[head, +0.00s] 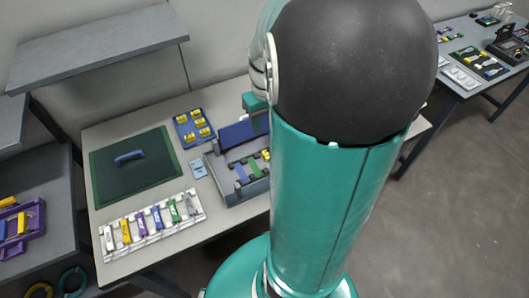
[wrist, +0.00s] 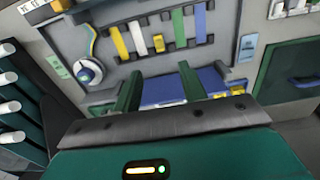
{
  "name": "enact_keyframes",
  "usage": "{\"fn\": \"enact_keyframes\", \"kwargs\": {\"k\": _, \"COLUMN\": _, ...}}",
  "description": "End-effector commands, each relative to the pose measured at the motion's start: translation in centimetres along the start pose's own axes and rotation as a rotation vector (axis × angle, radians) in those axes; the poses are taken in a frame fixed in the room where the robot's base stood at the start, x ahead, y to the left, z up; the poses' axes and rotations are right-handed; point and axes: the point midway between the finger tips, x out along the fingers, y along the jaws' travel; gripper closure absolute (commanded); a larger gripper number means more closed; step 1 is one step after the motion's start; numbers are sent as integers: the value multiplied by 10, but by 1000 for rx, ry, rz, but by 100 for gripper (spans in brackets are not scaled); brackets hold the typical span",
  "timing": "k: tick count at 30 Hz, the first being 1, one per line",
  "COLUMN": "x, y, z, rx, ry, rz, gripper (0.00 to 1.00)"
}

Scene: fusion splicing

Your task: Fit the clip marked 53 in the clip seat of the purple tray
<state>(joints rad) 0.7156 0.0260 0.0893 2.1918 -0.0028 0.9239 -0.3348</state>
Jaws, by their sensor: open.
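The purple tray (head: 41,222) lies on the dark table at the left edge in the head view, partly cut off. It holds yellow and blue pieces; I cannot pick out its clip seat. Several coloured clips stand in a white rack (head: 192,222) at the front of the pale table; their marks are too small to read, so I cannot tell which is 53. My gripper (wrist: 159,85) is open in the wrist view, its two green fingers apart with nothing held between them. The blue panel (wrist: 172,90) of the grey device shows behind them.
The grey device (head: 225,185) holds several coloured strips. Near it are a blue tray (head: 208,138) of yellow pieces, and a green mat (head: 110,185) with a blue handle-like piece (head: 129,158). Another table (head: 466,92) stands at the far right. Floor between the tables is clear.

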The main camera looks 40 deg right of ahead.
Motion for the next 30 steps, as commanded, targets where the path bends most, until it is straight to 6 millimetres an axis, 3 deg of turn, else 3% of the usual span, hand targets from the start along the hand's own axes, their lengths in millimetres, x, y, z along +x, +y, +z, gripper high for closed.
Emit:
{"fn": "enact_keyframes", "kwargs": {"k": 12, "x": 71, "y": -2, "z": 0, "rx": -8, "ry": -4, "rz": -1, "gripper": 58}}
{"fn": "enact_keyframes", "kwargs": {"k": 20, "x": 93, "y": -2, "z": 0, "rx": -5, "ry": -3, "rz": -1, "gripper": 58}}
{"fn": "enact_keyframes", "kwargs": {"k": 30, "x": 135, "y": 0, "z": 1, "rx": -5, "ry": 1, "rz": 0, "gripper": 58}}
